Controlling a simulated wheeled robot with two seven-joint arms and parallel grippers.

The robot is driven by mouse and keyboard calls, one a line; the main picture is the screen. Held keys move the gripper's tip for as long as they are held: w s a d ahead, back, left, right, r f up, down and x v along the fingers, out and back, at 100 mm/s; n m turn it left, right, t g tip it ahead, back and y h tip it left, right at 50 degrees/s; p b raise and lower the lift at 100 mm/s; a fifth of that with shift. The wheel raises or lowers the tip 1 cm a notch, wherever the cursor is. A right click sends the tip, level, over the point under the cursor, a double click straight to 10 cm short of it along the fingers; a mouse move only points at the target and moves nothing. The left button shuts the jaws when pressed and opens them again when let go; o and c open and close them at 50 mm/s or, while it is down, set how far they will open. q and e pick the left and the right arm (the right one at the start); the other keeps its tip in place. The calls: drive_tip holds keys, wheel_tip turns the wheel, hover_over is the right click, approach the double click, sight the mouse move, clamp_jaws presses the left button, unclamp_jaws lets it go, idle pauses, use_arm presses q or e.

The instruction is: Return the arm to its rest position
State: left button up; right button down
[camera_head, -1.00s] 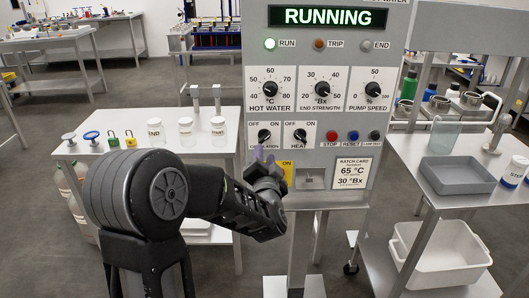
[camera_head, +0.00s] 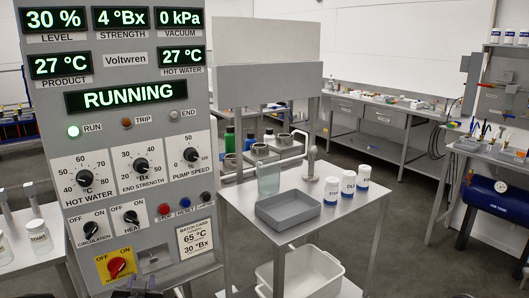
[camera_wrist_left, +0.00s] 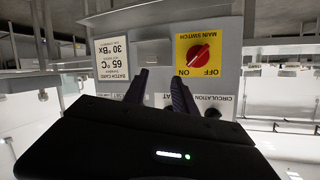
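My left gripper (camera_wrist_left: 158,78) shows in the left wrist view with its two dark fingers spread apart and nothing between them. It is in front of the lower part of the grey control panel (camera_wrist_left: 150,28). In the head view only a bit of the left gripper (camera_head: 140,291) shows at the bottom edge, below the panel. The red main switch (camera_head: 117,266) on its yellow plate is close to it, and it also shows upside down in the wrist view (camera_wrist_left: 198,55). The panel's display (camera_head: 127,95) reads RUNNING and the green RUN lamp is lit. My right gripper is out of view.
To the right of the panel stands a metal table (camera_head: 320,212) with a grey tray (camera_head: 288,208), a clear jug (camera_head: 268,178) and white jars (camera_head: 348,182). A white bin (camera_head: 300,272) is beneath. A blue tank (camera_head: 492,200) stands far right. Floor between is open.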

use_arm(q)
drive_tip(key=s+d+f+g+h, duration=0.3)
drive_tip(key=s+d+f, duration=0.4)
drive_tip(key=f, duration=0.4)
drive_tip(key=s+d+f+g+h, duration=0.3)
drive_tip(key=s+d+f, duration=0.1)
drive_tip(key=d+f, duration=0.6)
drive_tip(key=s+d+f+g+h, duration=0.1)
drive_tip(key=s+d+f+g, duration=0.2)
drive_tip(key=s, duration=0.7)
drive_tip(key=s+d+f+g+h, duration=0.2)
drive_tip(key=s+d+f+g, duration=0.2)
drive_tip(key=s+d+f, duration=0.3)
drive_tip(key=s+f, duration=0.3)
drive_tip(key=s, duration=0.1)
drive_tip(key=shift+n, duration=0.4)
drive_tip(key=shift+w+d, duration=0.1)
